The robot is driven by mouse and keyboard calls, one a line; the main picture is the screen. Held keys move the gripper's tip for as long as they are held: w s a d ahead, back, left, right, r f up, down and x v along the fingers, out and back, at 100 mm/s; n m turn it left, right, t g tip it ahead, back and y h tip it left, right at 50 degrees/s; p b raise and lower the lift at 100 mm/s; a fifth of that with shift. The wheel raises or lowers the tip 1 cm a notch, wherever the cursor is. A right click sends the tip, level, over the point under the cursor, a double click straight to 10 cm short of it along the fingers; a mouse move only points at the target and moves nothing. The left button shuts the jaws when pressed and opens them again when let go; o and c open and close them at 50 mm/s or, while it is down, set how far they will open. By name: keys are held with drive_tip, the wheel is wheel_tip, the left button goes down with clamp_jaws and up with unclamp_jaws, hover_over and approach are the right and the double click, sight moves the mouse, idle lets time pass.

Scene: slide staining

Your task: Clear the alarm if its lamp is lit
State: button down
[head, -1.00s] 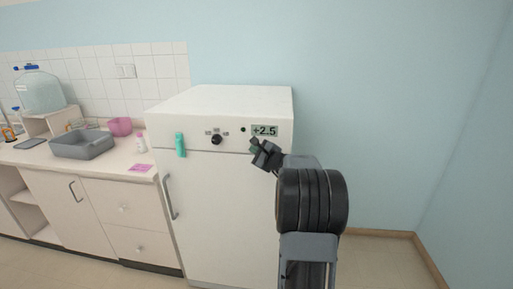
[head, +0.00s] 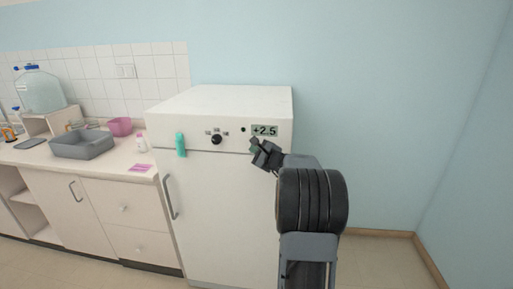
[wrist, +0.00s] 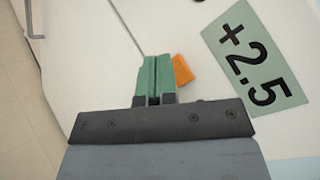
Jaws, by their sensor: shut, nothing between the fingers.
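A white fridge-like cabinet (head: 225,190) carries a display (head: 264,131) reading +2.5, also seen in the wrist view (wrist: 256,56). A small round lamp (head: 243,129) left of the display looks dark, unlit; only a dark edge of what seems the same lamp (wrist: 198,2) shows at the top of the wrist view. An orange piece (wrist: 183,69), likely a button, sits just right of my fingertips in the wrist view, partly hidden by them. My gripper (head: 254,147) is shut and empty, close to the panel below the display. I cannot tell whether it touches.
A black knob (head: 216,139) and a teal object (head: 180,144) are on the cabinet front, with a long door handle (head: 170,197) below. The right side is clear.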

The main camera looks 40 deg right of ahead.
drive_tip(key=shift+w+d+f, duration=0.1)
drive_tip(key=shift+w+d, duration=0.05)
drive_tip(key=shift+w+d, duration=0.15)
drive_tip(key=shift+w+d, duration=0.2)
drive_tip(key=shift+w, duration=0.05)
idle(0.8)
drive_tip(key=shift+s+b, duration=0.1)
drive_tip(key=shift+b, duration=0.35)
drive_tip(key=shift+s+a+b, duration=0.45)
drive_tip(key=shift+a+b, duration=0.05)
drive_tip(key=shift+b, duration=0.05)
drive_tip(key=shift+s+a+b, duration=1.65)
drive_tip(key=shift+s+a, duration=0.1)
drive_tip(key=shift+s, duration=0.05)
